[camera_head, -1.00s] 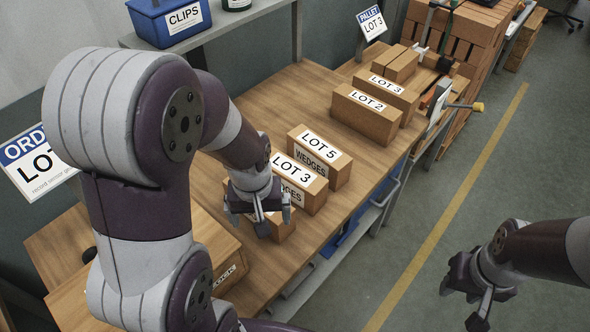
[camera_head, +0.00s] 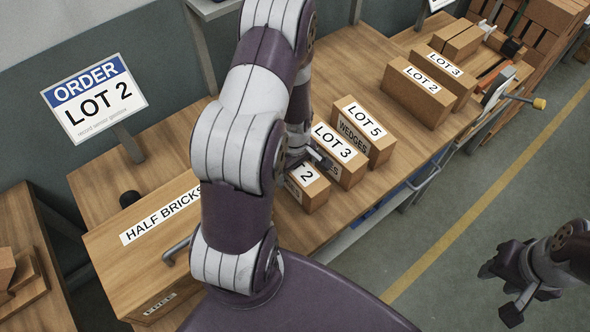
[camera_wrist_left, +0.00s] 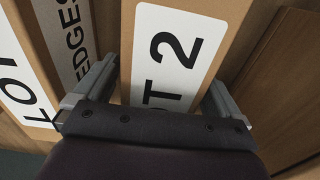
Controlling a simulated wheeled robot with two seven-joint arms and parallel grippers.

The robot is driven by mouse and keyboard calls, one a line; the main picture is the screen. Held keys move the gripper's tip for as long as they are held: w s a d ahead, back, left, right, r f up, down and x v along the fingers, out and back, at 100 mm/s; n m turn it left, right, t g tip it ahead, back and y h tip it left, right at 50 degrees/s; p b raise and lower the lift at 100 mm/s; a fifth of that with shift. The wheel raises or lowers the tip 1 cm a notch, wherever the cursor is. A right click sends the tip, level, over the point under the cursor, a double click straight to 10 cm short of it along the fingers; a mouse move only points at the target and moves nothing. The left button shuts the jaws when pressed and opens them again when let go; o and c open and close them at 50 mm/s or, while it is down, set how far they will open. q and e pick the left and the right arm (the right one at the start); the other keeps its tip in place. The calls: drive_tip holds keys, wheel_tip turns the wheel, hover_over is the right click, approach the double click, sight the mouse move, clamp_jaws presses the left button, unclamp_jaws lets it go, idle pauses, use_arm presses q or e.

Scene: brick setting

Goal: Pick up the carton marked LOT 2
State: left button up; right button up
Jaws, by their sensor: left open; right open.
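The near carton marked LOT 2 (camera_head: 312,193) stands on the bench at the front end of a row, partly hidden by my left arm. Its label fills the middle of the left wrist view (camera_wrist_left: 178,50). My left gripper (camera_head: 305,158) is open above it, mostly hidden by the arm. In the left wrist view its fingers lie on either side of the label; how low they reach is unclear. Another LOT 2 carton (camera_head: 415,102) stands farther back. My right gripper (camera_head: 507,292) is open and empty over the floor at the right.
LOT 3 (camera_head: 350,172) and LOT 5 (camera_head: 382,147) cartons stand close beside the near LOT 2. Another LOT 3 carton (camera_head: 462,87) is farther back. A HALF BRICKS box (camera_head: 120,268) is at left, below an ORDER LOT 2 sign (camera_head: 125,112). Bench (camera_head: 365,70) is clear behind the row.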

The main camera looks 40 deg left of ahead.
use_arm(q)
drive_tip(key=c, duration=1.8)
